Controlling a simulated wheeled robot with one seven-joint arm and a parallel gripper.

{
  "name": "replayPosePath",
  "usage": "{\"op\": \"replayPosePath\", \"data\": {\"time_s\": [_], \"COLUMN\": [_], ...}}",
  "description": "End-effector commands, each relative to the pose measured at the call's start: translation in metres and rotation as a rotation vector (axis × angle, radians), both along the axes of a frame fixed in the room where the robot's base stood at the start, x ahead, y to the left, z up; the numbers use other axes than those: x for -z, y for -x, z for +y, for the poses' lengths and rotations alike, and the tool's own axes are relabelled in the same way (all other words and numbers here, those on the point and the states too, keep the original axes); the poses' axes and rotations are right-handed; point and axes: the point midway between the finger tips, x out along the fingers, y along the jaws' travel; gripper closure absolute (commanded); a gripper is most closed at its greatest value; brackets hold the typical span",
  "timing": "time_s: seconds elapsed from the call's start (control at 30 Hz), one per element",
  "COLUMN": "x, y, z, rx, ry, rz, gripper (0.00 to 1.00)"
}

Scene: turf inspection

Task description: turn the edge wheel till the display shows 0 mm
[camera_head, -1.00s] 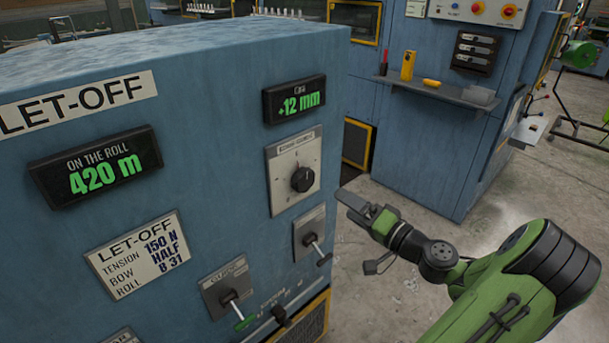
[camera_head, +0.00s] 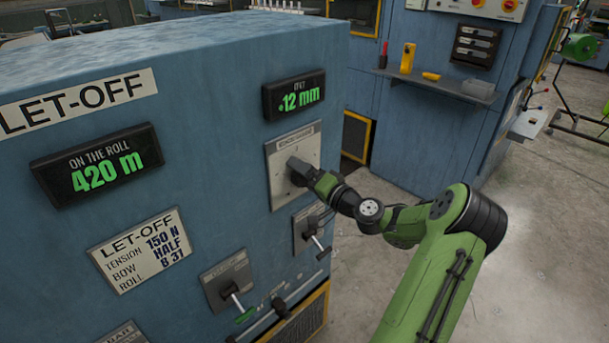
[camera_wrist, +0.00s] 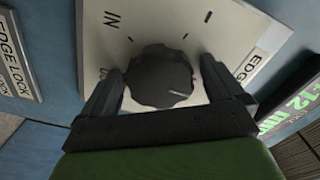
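The edge wheel is a black lobed knob (camera_wrist: 158,78) on a pale plate (camera_wrist: 190,25) with tick marks and "IN" lettering. In the wrist view it sits between the two fingers of my gripper (camera_wrist: 161,72), which are open beside it with a small gap on each side. In the head view my gripper (camera_head: 296,170) is at the plate and hides the knob. The small display (camera_head: 294,98) above the plate reads +12 mm in green. It also shows partly at the right of the wrist view (camera_wrist: 290,108).
An "EDGE LOCK" plate (camera_wrist: 15,60) lies at the left of the wrist view. Below the wheel's plate are a lever (camera_head: 316,242) and another lever (camera_head: 236,297). A "420 m" display (camera_head: 100,165) is on the left. Open floor lies to the right.

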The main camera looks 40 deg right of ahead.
Motion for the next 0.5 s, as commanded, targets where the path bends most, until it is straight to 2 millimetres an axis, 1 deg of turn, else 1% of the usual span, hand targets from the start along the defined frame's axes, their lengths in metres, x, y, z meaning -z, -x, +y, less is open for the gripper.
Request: {"op": "replayPosePath", "data": {"time_s": [0.03, 0.3, 0.33, 0.5], "x": [0.0, 0.0001, 0.0001, 0.0006], "y": [0.0002, 0.0004, 0.0004, 0.0005], "z": [0.0, 0.0, 0.0, 0.0], "rx": [0.0, -0.001, -0.001, -0.001], "ry": [0.0, 0.001, 0.001, 0.009], "rz": [0.0, 0.0, 0.0, 0.0], "gripper": [0.13, 0.55, 0.57, 0.57]}}
